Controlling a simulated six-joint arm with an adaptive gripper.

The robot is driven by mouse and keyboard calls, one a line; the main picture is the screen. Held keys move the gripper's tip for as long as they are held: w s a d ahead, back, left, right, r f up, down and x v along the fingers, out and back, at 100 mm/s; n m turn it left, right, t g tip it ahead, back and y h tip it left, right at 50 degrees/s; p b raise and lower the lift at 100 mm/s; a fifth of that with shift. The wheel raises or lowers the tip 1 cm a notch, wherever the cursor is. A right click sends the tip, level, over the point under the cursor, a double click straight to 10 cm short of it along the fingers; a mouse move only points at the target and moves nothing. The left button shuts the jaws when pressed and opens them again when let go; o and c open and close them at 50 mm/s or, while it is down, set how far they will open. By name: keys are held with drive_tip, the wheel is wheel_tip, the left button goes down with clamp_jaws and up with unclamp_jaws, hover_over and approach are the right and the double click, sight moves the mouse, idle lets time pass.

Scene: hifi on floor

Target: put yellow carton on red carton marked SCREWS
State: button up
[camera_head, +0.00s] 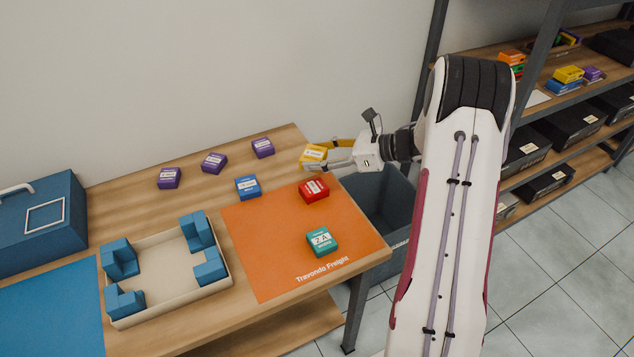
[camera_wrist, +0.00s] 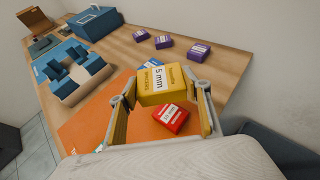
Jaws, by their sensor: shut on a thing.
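The yellow carton (camera_head: 313,155) is held between the fingers of my gripper (camera_head: 335,152), at the back right of the table. In the wrist view the yellow carton (camera_wrist: 160,85) sits between both fingers and its label reads "5 mm". The yellow carton appears raised above the table and apart from the red one. The red carton's label is too small to read.
A teal carton (camera_head: 322,242) stands on the orange mat (camera_head: 265,245). A blue carton (camera_head: 248,187) and several purple cartons (camera_head: 214,162) lie behind. A tray (camera_head: 172,289) with blue blocks and a blue case (camera_head: 42,225) are at left. A grey bin (camera_head: 382,205) stands off the table's right edge.

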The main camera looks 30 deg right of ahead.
hover_over(319, 188)
drive_tip(key=shift+f, duration=2.55)
drive_tip(key=shift+f, duration=1.85)
drive_tip(key=shift+f, duration=0.1)
drive_tip(key=o, duration=1.2)
drive_tip(key=v, duration=1.2)
